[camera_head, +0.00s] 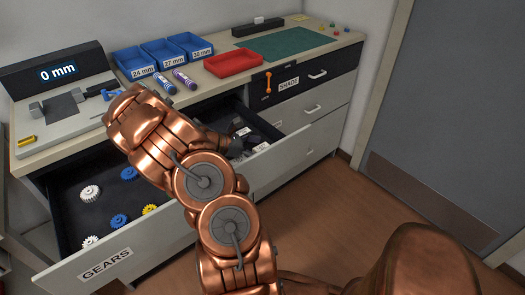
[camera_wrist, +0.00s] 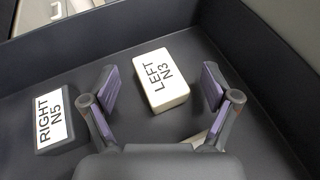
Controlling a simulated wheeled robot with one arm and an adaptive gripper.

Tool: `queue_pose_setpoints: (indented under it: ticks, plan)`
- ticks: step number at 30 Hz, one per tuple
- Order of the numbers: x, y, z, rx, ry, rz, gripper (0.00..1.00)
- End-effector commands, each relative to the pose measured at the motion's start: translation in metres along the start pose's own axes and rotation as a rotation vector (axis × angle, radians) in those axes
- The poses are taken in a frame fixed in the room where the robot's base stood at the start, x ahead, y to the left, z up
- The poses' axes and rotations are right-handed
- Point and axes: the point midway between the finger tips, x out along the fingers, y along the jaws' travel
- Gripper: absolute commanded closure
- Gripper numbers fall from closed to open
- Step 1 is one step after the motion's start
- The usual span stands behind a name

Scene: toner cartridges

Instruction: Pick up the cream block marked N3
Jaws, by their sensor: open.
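The cream block marked LEFT N3 (camera_wrist: 161,80) lies on the dark drawer floor in the wrist view, label facing up. My gripper (camera_wrist: 158,85) is open, with one purple-padded finger on each side of the block and a gap on both sides. I cannot tell how far the fingertips are above the floor. A dark block with a white label RIGHT N5 (camera_wrist: 52,121) lies to the left, outside the left finger. In the head view my arm covers much of this drawer, and the N3 block cannot be made out with certainty there.
The drawer's dark wall (camera_wrist: 262,60) rises close to the right finger. A pale object (camera_wrist: 195,137) shows partly under my gripper. The open GEARS drawer (camera_head: 150,255) holds several gears. Blue bins (camera_head: 133,60) and a red tray (camera_head: 233,63) stand on the counter.

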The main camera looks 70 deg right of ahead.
Motion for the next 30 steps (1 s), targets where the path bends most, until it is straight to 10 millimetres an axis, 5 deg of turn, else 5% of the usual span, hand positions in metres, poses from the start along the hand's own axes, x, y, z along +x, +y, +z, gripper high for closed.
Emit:
queue_pose_setpoints:
  ticks: [5,26,30]
  plan:
    - [-0.0001,-0.0001,-0.0001,0.000,0.000,0.000,0.14]
    - [-0.0002,-0.0004,-0.0002,-0.001,-0.001,-0.001,0.87]
    - [-0.0001,-0.0004,-0.0002,-0.001,-0.001,-0.001,0.89]
